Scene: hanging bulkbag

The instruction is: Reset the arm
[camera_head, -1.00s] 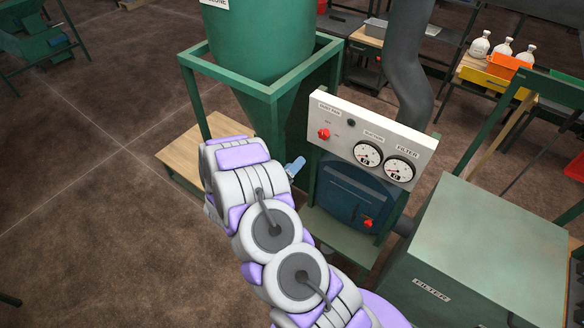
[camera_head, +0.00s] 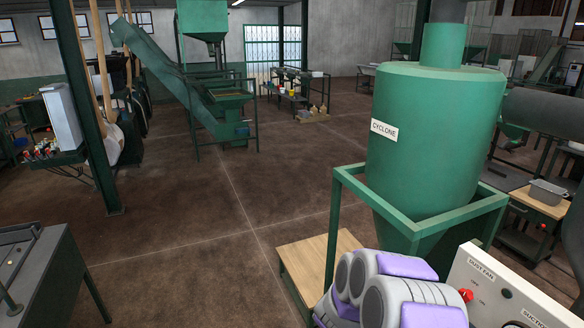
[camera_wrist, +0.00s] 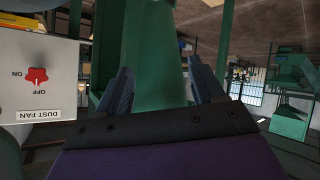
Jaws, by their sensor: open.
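My gripper (camera_wrist: 163,82) shows in the wrist view with its two dark blue-grey fingers spread apart and nothing between them. Beyond the fingers is a green surface, seemingly part of the cyclone stand. In the head view my arm is at the bottom, right of centre, with its grey and lilac links bunched together; the gripper itself is hidden there. The arm is in front of the green cyclone (camera_head: 435,145), which sits in a green frame. The white control panel (camera_head: 500,295) is right of the arm, partly cut off.
The panel's red dust fan knob (camera_wrist: 37,75) shows upside down in the wrist view. A wooden platform (camera_head: 310,258) lies by the cyclone frame. A dark table (camera_head: 45,275) stands at the lower left, near a green post (camera_head: 85,110). The brown floor between is open.

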